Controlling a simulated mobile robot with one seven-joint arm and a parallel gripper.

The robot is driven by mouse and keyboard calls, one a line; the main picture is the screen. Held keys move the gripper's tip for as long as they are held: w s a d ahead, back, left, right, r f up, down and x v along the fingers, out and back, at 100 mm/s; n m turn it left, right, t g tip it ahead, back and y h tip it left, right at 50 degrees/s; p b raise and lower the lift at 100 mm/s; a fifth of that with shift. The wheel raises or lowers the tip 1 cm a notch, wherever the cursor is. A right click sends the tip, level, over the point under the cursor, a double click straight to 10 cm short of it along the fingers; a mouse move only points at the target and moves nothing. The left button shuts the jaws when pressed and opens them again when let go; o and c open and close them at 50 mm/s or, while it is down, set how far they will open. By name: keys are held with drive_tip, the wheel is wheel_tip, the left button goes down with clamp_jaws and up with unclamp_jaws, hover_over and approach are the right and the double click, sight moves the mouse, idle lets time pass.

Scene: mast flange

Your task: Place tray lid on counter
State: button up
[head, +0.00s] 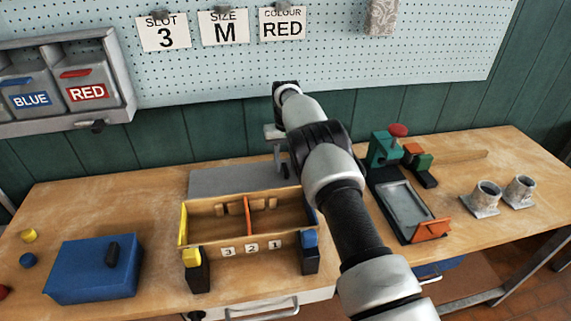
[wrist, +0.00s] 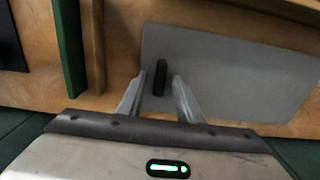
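The tray lid looks to be a flat grey plate (head: 225,181) with a black upright handle. In the head view it lies flat on the wooden counter (head: 100,205), just behind the open wooden tray (head: 283,238). In the wrist view the plate (wrist: 235,75) fills the right side, and its black handle (wrist: 160,77) stands near the plate's left end. My gripper (wrist: 157,85) is open, with one finger on each side of the handle and gaps visible. In the head view my gripper (head: 280,170) is over the plate's right end, partly hidden by my arm.
A blue box (head: 90,272) with a black handle stands at front left. A green fixture with a red knob (head: 398,130) and grey metal tray (head: 405,205) stand right of my arm. Two grey flanged pieces (head: 483,198) sit far right. A pegboard (head: 330,65) rises behind.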

drive_tip(key=s+d+r+m+t+p, duration=0.1)
drive_tip(key=s+d+r, duration=0.15)
drive_tip(key=r, duration=1.05)
drive_tip(key=s+d+r, duration=0.1)
drive_tip(key=d+r, duration=0.2)
drive_tip(key=r, duration=1)
drive_tip(key=s+d+r+t, duration=0.2)
drive_tip(key=s+d+r, duration=0.3)
drive_tip(key=s+r, duration=0.5)
drive_tip(key=s+d+r+m+t, duration=0.1)
drive_tip(key=s+d+r, duration=0.1)
drive_tip(key=s, duration=1.3)
drive_tip(key=s+d+f, duration=0.1)
drive_tip(key=s+f, duration=0.3)
drive_tip(key=s, duration=0.3)
drive_tip(key=s+f+t, duration=0.1)
drive_tip(key=s+f, duration=0.2)
drive_tip(key=s, duration=0.5)
drive_tip(key=shift+s+d+f+t, duration=0.15)
drive_tip(key=shift+d+f+t, duration=0.15)
drive_tip(key=shift+d+f, duration=0.1)
